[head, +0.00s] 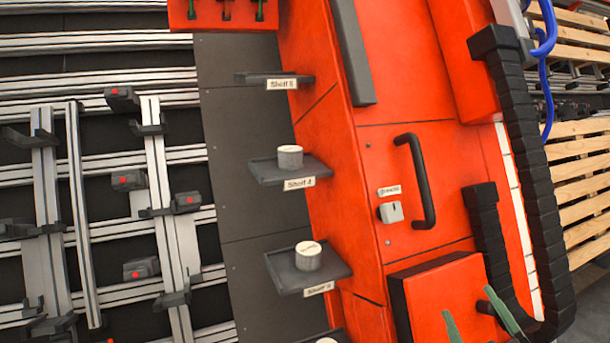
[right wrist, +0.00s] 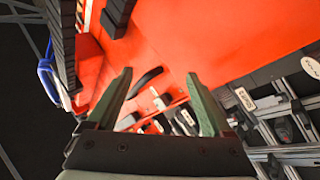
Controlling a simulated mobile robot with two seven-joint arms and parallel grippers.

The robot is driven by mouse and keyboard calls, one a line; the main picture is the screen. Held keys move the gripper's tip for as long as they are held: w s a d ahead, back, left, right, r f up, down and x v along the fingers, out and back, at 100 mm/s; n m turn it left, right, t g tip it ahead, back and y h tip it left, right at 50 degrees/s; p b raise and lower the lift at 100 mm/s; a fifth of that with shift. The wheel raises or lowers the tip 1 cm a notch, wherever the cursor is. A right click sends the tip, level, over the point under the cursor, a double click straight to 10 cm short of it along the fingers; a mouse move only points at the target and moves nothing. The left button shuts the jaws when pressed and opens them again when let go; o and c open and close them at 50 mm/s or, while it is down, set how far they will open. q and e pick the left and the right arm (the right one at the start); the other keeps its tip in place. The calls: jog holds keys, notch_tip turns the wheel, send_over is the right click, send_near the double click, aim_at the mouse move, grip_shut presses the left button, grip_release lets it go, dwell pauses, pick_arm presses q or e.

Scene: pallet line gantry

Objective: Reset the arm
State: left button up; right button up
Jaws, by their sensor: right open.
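My right gripper (head: 467,301) shows at the bottom right of the head view, its two green fingers apart in front of a red box. In the right wrist view the same gripper (right wrist: 158,73) has its fingers spread, with nothing between the tips. Behind them are the red cabinet (right wrist: 215,35) and a black handle (right wrist: 145,82). How far the fingers are from the red surfaces I cannot tell. My left gripper is not in view.
Dark shelves jut from the panel beside the red cabinet (head: 320,110); the middle shelf (head: 265,172) and lower shelf (head: 285,278) each hold a white cylinder. A black handle (head: 425,185) sticks out. A black cable chain (head: 530,160) runs down the right, near wooden pallets (head: 580,150).

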jog(key=s+f+m+g, duration=0.2)
jog(key=s+f+g, duration=0.25)
jog(key=f, duration=0.35)
jog(key=s+f+m+g, duration=0.2)
jog(key=s+f+g, duration=0.25)
jog(key=f, duration=0.45)
jog(key=s+a+f+m+g+y, duration=0.1)
jog(key=s+a+f+g, duration=0.25)
jog(key=s, duration=0.35)
jog(key=s+a+f+m+g+y, duration=0.1)
jog(key=s+a+f+g, duration=0.1)
jog(key=s+f, duration=0.35)
jog(key=w+a+f+t+y+p, duration=0.2)
jog(key=a+f+t+p, duration=0.2)
jog(key=t+p, duration=0.1)
jog(key=shift+w+a+f+p, duration=0.15)
jog(key=shift+w+a+p, duration=0.1)
jog(key=shift+p, duration=0.4)
